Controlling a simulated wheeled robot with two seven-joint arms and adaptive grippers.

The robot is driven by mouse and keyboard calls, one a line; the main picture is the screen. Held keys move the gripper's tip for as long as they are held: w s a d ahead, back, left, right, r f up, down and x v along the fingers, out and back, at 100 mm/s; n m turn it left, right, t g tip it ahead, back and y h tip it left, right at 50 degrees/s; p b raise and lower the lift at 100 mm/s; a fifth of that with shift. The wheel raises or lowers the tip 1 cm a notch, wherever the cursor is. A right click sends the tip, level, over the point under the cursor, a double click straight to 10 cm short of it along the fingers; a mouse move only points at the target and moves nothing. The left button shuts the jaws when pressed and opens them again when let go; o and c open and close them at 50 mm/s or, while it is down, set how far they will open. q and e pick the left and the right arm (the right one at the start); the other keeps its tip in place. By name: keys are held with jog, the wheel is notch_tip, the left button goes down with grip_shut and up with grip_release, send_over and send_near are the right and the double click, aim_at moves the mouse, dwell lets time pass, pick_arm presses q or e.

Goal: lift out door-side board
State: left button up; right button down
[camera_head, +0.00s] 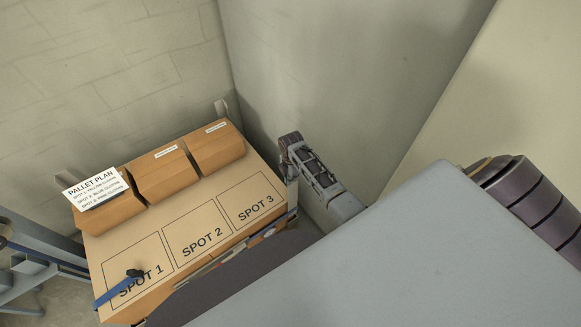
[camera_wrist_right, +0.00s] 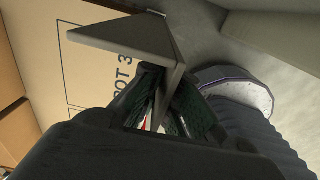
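A cardboard-coloured deck (camera_head: 155,225) carries outlined areas marked SPOT 1, SPOT 2 and SPOT 3. A narrow board-like strip (camera_head: 232,252) runs along its near edge, partly hidden; I cannot tell its full shape. My right gripper (camera_head: 291,203) is at the deck's right corner, beside SPOT 3, its fingers hardly visible in the head view. In the right wrist view, the fingers (camera_wrist_right: 170,92) are close together on both sides of a grey angled plate (camera_wrist_right: 122,36). I cannot tell whether that plate belongs to the door-side board. My left gripper is not in view.
Three brown boxes (camera_head: 165,176) stand in a row along the deck's far side. A white PALLET PLAN sign (camera_head: 92,188) is at the left box. A blue bar (camera_head: 117,291) with a black end lies over SPOT 1. Walls (camera_head: 310,70) close in behind and to the right.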

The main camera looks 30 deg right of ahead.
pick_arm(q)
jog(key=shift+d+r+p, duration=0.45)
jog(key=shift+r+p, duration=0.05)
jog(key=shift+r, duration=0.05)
pick_arm(e)
jog(key=s+d, duration=0.1)
jog(key=s, duration=1.6)
jog(key=shift+s+d+f, duration=0.2)
jog(key=shift+s, duration=0.1)
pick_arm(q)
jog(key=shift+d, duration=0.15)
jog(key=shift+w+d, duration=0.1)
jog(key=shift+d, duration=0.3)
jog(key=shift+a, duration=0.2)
